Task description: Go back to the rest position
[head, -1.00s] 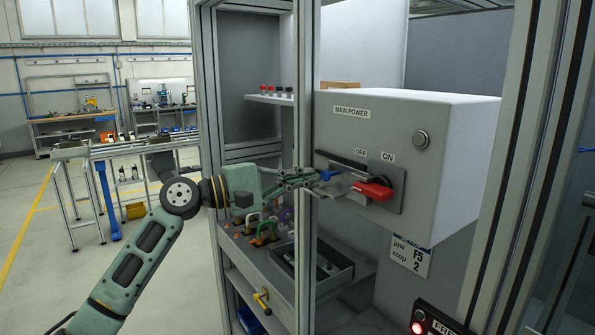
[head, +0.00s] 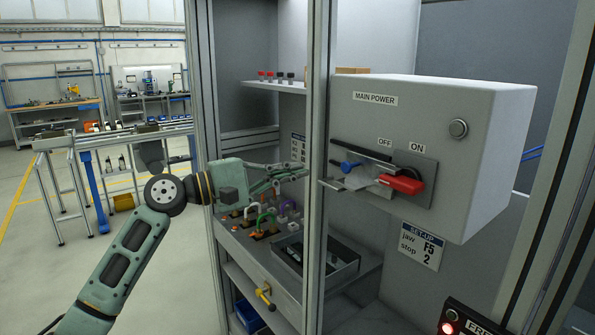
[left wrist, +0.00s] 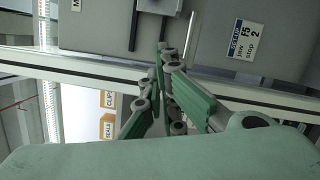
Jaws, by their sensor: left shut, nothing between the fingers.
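My left gripper (head: 295,172) is shut and empty. In the head view it is left of the cabinet's front post, apart from the main power box (head: 480,130). The red switch handle (head: 404,184) points toward the right, below the ON label. A blue-tipped part (head: 350,166) and a grey metal plate show on the switch panel, left of the handle. In the left wrist view the closed fingers (left wrist: 163,55) point up toward the box, with nothing between them. My right gripper is not in view.
The cabinet post (head: 318,250) stands between gripper and box. Below are a shelf with several coloured padlocks (head: 266,217) and a dark tray (head: 338,262). A yellow-handled valve (head: 264,296) sticks out in front. A set-up card (head: 421,246) hangs under the box. Open floor lies at left.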

